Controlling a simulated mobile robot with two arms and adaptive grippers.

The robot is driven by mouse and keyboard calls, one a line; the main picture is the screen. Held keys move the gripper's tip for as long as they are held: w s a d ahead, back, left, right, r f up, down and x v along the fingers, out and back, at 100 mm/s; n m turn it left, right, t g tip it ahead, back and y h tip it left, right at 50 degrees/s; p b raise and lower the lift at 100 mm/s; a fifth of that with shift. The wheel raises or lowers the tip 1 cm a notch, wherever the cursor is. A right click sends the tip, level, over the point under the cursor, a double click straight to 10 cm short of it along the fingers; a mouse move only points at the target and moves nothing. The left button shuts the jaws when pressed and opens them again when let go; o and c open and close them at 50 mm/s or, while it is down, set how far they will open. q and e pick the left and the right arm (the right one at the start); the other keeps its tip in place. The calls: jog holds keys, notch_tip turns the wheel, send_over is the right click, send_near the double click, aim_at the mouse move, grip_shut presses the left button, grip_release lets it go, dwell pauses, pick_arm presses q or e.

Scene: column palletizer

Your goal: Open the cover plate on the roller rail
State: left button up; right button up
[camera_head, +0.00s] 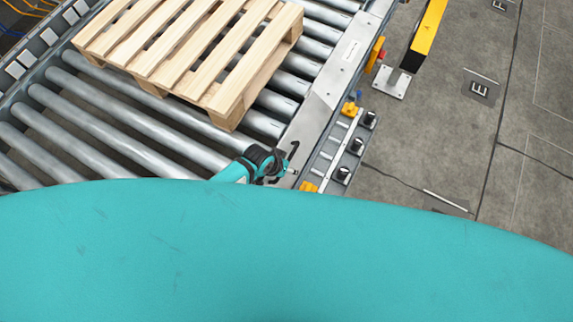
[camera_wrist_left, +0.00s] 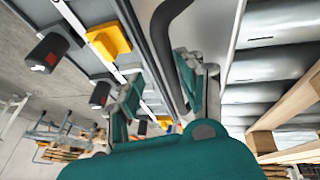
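The metal cover plate (camera_head: 322,92) lies along the right rail of the roller conveyor, flat as far as I can see. A black curved handle (camera_head: 294,150) shows near its close end. My left gripper (camera_head: 285,170) is at this handle, partly hidden by its own wrist. In the left wrist view, the two fingers of my left gripper (camera_wrist_left: 157,95) are spread apart. The black handle (camera_wrist_left: 160,40) runs up between them in the picture, beside the pale plate (camera_wrist_left: 210,28). I cannot tell whether a finger touches the handle. My right gripper is not in view.
A wooden pallet (camera_head: 185,50) sits on the rollers (camera_head: 120,115) left of the plate. Black knobs (camera_head: 352,146) and yellow blocks (camera_head: 349,108) line the rail's outer side. A yellow post (camera_head: 428,32) stands on the floor at right. My teal body covers the lower picture.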

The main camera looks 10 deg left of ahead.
pick_arm(q)
jog(key=shift+w+a+r, duration=0.1)
jog(key=shift+w+r, duration=0.05)
jog(key=shift+r, duration=0.25)
jog(key=shift+a+r, duration=0.1)
jog(key=shift+r, duration=0.15)
jog(key=v, duration=1.1)
jog(key=shift+s, duration=0.2)
jog(key=shift+a, duration=0.1)
